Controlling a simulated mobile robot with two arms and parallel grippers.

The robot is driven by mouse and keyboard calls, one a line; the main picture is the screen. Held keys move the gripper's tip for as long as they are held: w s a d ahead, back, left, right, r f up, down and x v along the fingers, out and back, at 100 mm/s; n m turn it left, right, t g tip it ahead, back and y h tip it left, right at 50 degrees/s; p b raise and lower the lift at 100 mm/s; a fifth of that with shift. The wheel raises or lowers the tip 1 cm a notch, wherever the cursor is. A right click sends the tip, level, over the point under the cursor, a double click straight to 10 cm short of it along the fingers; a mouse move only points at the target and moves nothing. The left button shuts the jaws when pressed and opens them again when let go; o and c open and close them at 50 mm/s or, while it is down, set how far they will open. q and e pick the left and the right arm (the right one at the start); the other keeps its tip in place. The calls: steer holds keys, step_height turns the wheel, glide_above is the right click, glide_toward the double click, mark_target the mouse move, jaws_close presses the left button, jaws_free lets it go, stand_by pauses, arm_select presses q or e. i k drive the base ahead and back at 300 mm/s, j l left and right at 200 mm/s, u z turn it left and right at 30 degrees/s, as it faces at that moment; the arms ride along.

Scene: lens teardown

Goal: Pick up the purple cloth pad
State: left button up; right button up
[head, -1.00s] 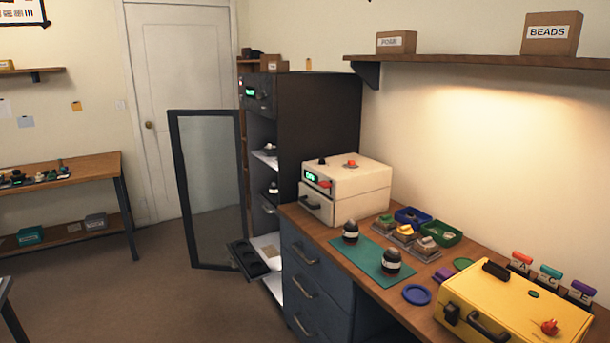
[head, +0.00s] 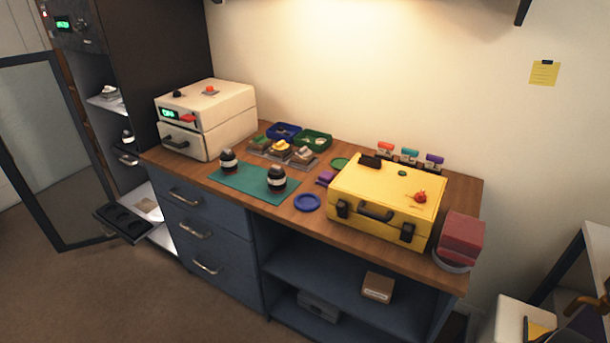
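A small purple object (head: 325,178), which looks like the purple cloth pad, lies on the wooden workbench (head: 262,208). It sits just left of the yellow case (head: 352,190), by the green disc (head: 340,162) and behind the blue ring dish (head: 307,202). It is small in the picture, so its exact shape is hard to tell. Neither of my grippers is in view.
Two dark lens-like parts (head: 277,179) stand on a green mat (head: 235,179). Behind are a tray of parts (head: 262,149), blue (head: 284,132) and green bins (head: 317,140). A cream box machine (head: 207,118) stands left; red blocks (head: 460,236) are at the right end.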

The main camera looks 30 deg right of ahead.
mark_target(325, 178)
steer(key=i+j+z, duration=0.1)
steer(key=z, duration=0.25)
steer(key=j+z, duration=0.4)
steer(key=i+j+z, duration=0.15)
steer(key=z, duration=0.2)
